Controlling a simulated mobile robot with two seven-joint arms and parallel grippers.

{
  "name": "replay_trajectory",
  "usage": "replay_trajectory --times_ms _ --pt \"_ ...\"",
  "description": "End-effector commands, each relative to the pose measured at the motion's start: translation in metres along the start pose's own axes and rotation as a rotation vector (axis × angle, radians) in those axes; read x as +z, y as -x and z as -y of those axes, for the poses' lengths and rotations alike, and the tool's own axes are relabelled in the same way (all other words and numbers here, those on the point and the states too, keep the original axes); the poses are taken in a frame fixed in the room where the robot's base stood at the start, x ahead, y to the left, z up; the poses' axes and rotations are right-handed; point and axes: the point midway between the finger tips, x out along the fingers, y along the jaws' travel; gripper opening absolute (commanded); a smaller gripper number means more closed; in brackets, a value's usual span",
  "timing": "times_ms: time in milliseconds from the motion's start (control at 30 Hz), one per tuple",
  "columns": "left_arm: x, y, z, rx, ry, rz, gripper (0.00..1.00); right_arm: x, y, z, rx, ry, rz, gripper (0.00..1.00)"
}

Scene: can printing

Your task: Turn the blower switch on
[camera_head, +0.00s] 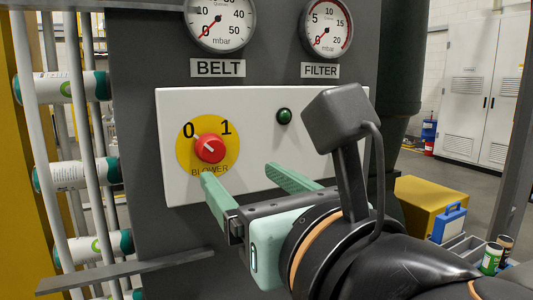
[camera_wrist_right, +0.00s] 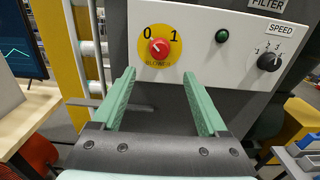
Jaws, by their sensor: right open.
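The blower switch (camera_head: 210,148) is a red round knob on a yellow disc labelled 0, 1 and BLOWER, on a white panel (camera_head: 320,100). Its white mark points up and left, toward the 0. It also shows in the right wrist view (camera_wrist_right: 159,48), beyond and above the fingertips. My right gripper (camera_head: 243,171) is open and empty, with pale green fingers. The left finger is just below the yellow disc and the other is to its right. The fingers look apart from the knob. My left gripper is not in view.
A green round button or lamp (camera_head: 284,116) sits right of the switch. A black SPEED knob (camera_wrist_right: 269,61) is further right in the wrist view. BELT (camera_head: 219,22) and FILTER (camera_head: 326,30) gauges hang above. A grey ledge (camera_head: 125,271) juts out at lower left, near rails with cans (camera_head: 75,174).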

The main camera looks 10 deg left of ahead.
Motion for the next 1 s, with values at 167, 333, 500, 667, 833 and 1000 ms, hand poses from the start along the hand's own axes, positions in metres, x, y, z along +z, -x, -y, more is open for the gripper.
replay_trajectory --times_ms 167,333,500,667,833,1000 --pt "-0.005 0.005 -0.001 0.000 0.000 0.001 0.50 0.001 -0.033 0.000 -0.001 -0.005 -0.006 0.76" --pt "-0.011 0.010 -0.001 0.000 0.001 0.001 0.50 0.001 -0.070 0.000 0.000 -0.004 -0.004 0.76" --pt "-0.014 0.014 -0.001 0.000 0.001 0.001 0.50 0.001 -0.097 -0.001 0.002 -0.004 -0.003 0.76" --pt "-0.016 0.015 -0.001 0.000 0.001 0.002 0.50 0.000 -0.111 -0.001 0.002 -0.004 -0.001 0.76" --pt "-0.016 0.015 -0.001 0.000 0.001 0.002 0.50 -0.001 -0.116 -0.001 0.003 -0.004 -0.001 0.76" --pt "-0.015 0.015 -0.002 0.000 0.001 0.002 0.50 -0.001 -0.115 -0.001 0.003 -0.004 0.000 0.76"
